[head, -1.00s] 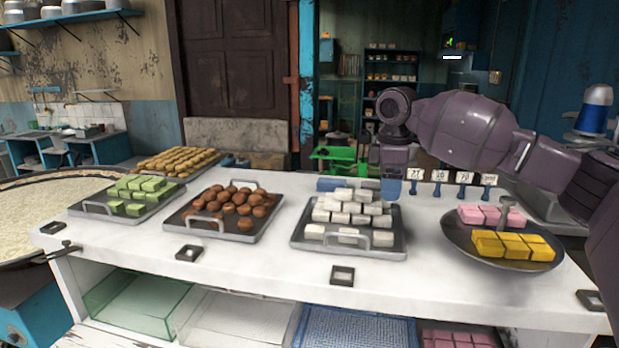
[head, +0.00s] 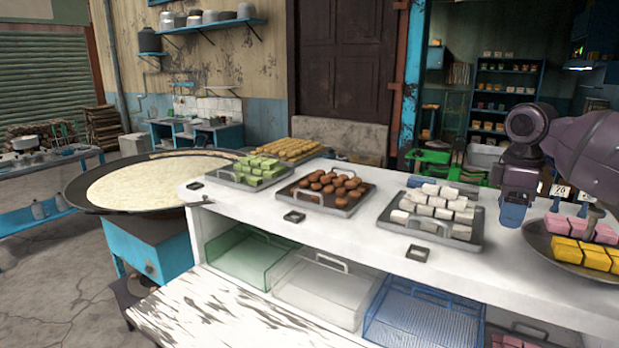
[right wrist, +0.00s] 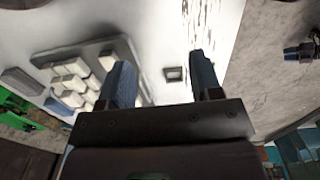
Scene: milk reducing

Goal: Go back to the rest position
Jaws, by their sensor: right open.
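My right gripper (head: 514,210) is above the white counter (head: 330,228), just right of a tray of white blocks (head: 480,237) in the head view. In the right wrist view its two blue fingers (right wrist: 160,88) are apart with nothing between them. The tray of white blocks (right wrist: 75,72) lies to the left of the fingers there, and a small dark-framed square tag (right wrist: 175,74) shows on the counter beyond them. My left gripper is not in the frames.
Trays of green blocks (head: 250,170) and brown balls (head: 330,190) stand on the counter. A dark pan (head: 560,262) holds pink and yellow blocks at right. A large round pan (head: 150,180) stands at left. Floor is free at lower left.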

